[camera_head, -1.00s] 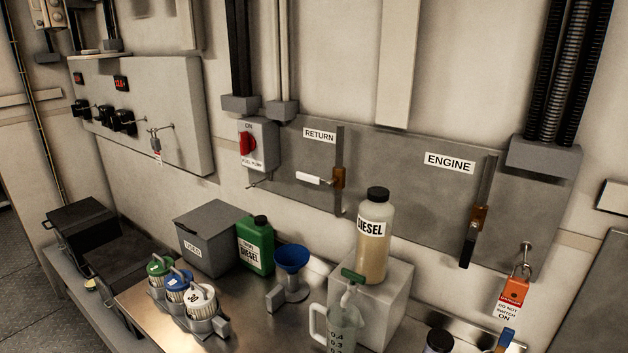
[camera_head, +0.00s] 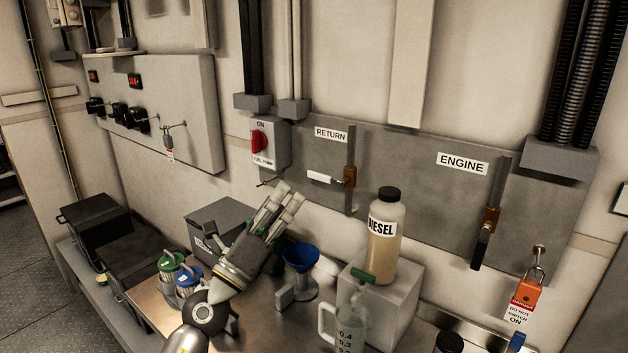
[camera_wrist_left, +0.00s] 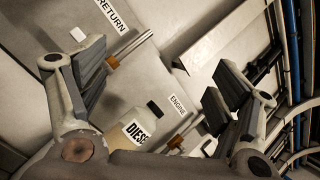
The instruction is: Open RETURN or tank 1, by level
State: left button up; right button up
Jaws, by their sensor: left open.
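The RETURN valve has a brass body (camera_head: 350,177) on a vertical pipe and a white handle (camera_head: 320,178) pointing left, across the pipe. The RETURN label (camera_head: 331,134) is above it. In the left wrist view the brass body (camera_wrist_left: 112,62) shows beside the left-hand finger. The ENGINE valve (camera_head: 491,218) has a dark handle (camera_head: 480,248) hanging down along its pipe. My left gripper (camera_head: 284,202) is open and empty, below and left of the RETURN handle and apart from it. Its fingers also show in the left wrist view (camera_wrist_left: 160,76). My right gripper is not in view.
A DIESEL bottle (camera_head: 386,232) stands on a grey block (camera_head: 395,295). A blue funnel (camera_head: 301,257), a measuring jug (camera_head: 348,330) and filters (camera_head: 172,268) stand on the bench. A red pump switch (camera_head: 257,142), an orange padlock (camera_head: 528,296) and small red displays (camera_head: 134,81) are on the wall.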

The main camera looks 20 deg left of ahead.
pick_arm(q)
jog(key=w+m+g+h, duration=0.2)
jog(key=w+m+g, duration=0.2)
jog(key=m, duration=0.3)
jog(key=m+g+y+p, duration=0.2)
jog(key=m+y, duration=0.1)
send_near(318, 177)
jog(key=x, duration=0.6)
jog(key=shift+w+d, duration=0.15)
jog(key=shift+w, duration=0.2)
jog(key=shift+x, duration=0.85)
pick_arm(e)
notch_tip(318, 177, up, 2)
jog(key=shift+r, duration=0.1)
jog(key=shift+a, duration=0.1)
